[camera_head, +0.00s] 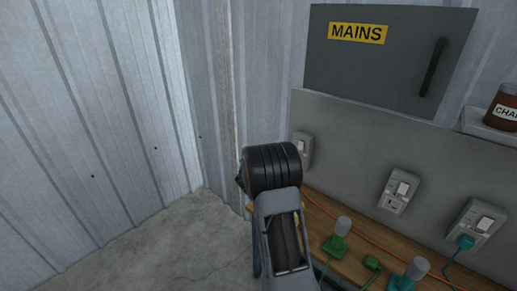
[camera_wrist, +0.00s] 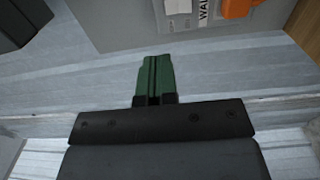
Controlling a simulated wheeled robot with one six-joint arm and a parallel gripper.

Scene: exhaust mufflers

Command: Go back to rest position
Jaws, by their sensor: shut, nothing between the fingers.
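In the wrist view, my gripper (camera_wrist: 154,80) shows its two green fingers side by side, closed together with nothing held between them. Behind the fingertips is the grey panel (camera_wrist: 115,25) and corrugated metal wall. In the head view, my arm (camera_head: 275,190) rises in the middle, in front of the wooden bench and close to the wall corner. The fingers are hidden in that view.
A grey MAINS box (camera_head: 390,55) hangs above a panel with several switched sockets (camera_head: 398,190). Green plugs (camera_head: 336,243) and a teal plug (camera_head: 410,272) stand on the wooden bench (camera_head: 318,215). A brown jar (camera_head: 505,105) sits on a shelf at right. The concrete floor (camera_head: 170,245) at left is clear.

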